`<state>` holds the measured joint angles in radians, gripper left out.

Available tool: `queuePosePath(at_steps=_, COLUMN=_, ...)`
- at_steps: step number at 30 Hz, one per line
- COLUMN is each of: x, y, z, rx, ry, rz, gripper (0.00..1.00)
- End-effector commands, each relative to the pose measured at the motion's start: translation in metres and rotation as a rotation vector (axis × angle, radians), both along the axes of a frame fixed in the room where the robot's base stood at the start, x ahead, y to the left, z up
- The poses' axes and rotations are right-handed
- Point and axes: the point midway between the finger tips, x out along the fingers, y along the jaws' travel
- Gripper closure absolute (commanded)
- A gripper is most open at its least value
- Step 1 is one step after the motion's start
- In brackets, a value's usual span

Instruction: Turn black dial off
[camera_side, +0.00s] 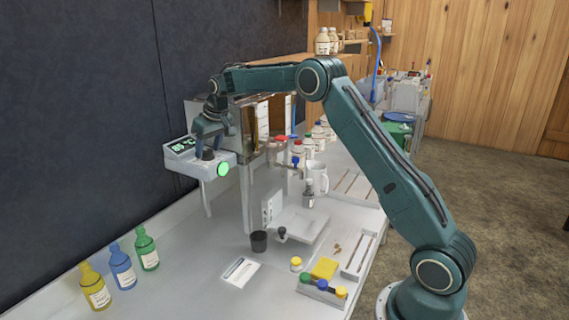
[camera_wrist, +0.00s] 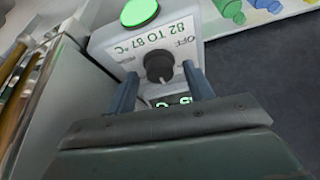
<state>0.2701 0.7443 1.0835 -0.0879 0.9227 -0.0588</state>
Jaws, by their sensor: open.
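The black dial (camera_wrist: 159,65) sits on the white face of a control box (camera_side: 196,157). In the wrist view its panel reads "OFF" and "82 TO 87 °C", upside down. A pale mark shows at the dial's lower edge; I cannot tell surely which setting it marks. My gripper (camera_wrist: 161,72) is open, with one finger on each side of the dial and gaps visible between. In the side view my gripper (camera_side: 208,138) points down over the dial (camera_side: 208,154). A round green light (camera_side: 223,169) glows on the box, also in the wrist view (camera_wrist: 139,12).
A lit green display (camera_side: 182,146) is on the box. A metal evaporator (camera_side: 240,125) stands right behind it. Green (camera_side: 147,250), blue (camera_side: 122,268) and yellow (camera_side: 95,288) bottles stand below left. A dark cup (camera_side: 259,242) and white card (camera_side: 240,271) are on the bench.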

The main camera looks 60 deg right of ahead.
Motion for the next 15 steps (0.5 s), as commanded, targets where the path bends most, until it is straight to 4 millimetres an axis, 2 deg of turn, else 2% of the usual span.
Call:
queuePosePath(at_steps=2, x=0.0, y=-0.0001, z=0.0001, rx=0.0, ry=0.0, rz=0.0, gripper=0.48)
queuePosePath(at_steps=3, x=0.0, y=0.0, z=0.0001, rx=0.0, ry=0.0, rz=0.0, gripper=0.52)
queuePosePath(at_steps=9, x=-0.0001, y=-0.0001, z=0.0003, rx=0.0, ry=0.0, rz=0.0, gripper=0.91)
queuePosePath(at_steps=15, x=-0.0001, y=-0.0005, z=0.0003, rx=0.0, ry=0.0, rz=0.014, gripper=0.93)
